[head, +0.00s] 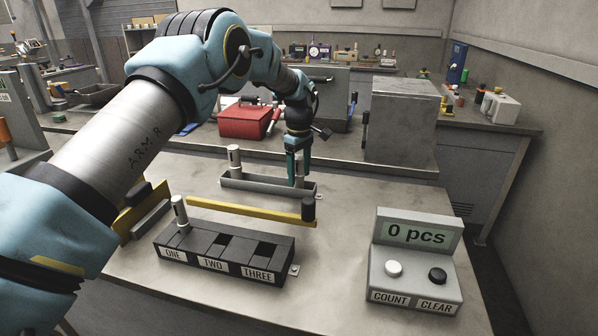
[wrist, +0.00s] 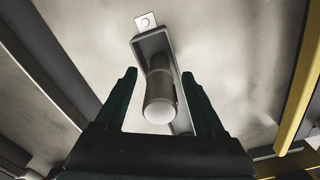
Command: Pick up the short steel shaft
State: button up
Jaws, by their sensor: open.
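A steel shaft (head: 299,172) stands upright at the right end of a narrow grey tray (head: 262,188). In the wrist view a gap shows between the shaft and each finger of my gripper (wrist: 159,75). A second steel shaft (head: 234,160) stands at the tray's left end. A third (head: 180,213) stands in slot ONE of the black fixture (head: 213,266); slots TWO and THREE look empty.
A yellow bar (head: 245,209) with a black end post (head: 308,209) spans between tray and fixture. A counter box (head: 415,262) reading "0 pcs" stands at the front right. Behind are a red toolbox (head: 246,122) and a grey block (head: 402,120). Table right of the tray is clear.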

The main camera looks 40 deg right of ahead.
jog(key=shift+f, duration=0.2)
grip_shut()
dwell(0.5)
dwell(0.8)
